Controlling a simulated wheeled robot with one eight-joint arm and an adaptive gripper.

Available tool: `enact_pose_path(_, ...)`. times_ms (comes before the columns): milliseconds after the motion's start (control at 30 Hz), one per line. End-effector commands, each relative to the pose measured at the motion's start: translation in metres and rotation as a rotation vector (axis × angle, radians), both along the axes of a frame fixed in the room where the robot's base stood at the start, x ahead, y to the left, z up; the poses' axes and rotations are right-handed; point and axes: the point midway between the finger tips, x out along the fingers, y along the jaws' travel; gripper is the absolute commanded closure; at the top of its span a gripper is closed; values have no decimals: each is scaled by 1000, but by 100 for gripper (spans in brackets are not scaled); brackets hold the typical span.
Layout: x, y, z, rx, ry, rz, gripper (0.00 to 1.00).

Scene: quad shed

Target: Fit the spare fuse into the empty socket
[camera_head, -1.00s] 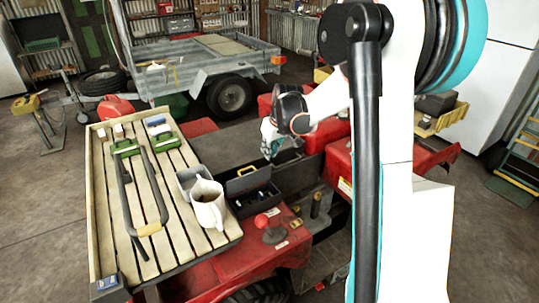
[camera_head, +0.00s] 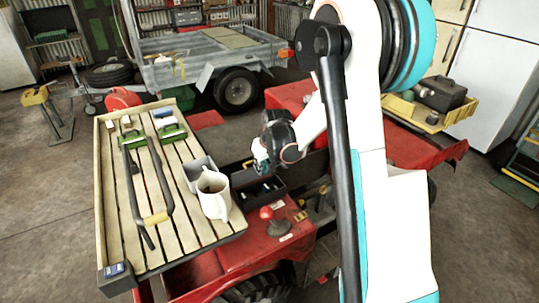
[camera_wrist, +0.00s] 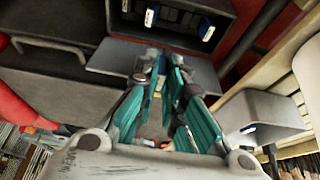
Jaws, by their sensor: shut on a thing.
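My gripper (camera_wrist: 165,72) has teal fingers, shut on a small blue piece, apparently the spare fuse (camera_wrist: 168,97), mostly hidden between them. The open dark fuse box (camera_wrist: 243,12) is at the top of the wrist view, beyond the fingertips. In it stand a blue fuse with a white mark (camera_wrist: 208,28) and another pale-marked fuse (camera_wrist: 150,16). A dark space lies between these two; I cannot make out the empty socket clearly. In the head view, my gripper (camera_head: 262,160) is over the back left of the fuse box (camera_head: 270,200), apart from the fuses inside.
A grey open bin (camera_wrist: 262,108) is close right of the fingers in the wrist view. A red-knobbed lever (camera_head: 267,214) rises in front of the fuse box.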

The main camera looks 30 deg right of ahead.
Motion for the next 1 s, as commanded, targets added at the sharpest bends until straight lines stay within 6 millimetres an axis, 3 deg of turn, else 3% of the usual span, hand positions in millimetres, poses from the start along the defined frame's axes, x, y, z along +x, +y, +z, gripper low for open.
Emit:
enact_pose_path(100,-2,16,-21,0,-1,2,100)
enact_pose_path(233,-4,23,-32,0,-1,1,100)
enact_pose_path(467,-5,24,-41,0,0,0,100)
enact_pose_path(1000,-5,23,-85,0,0,0,100)
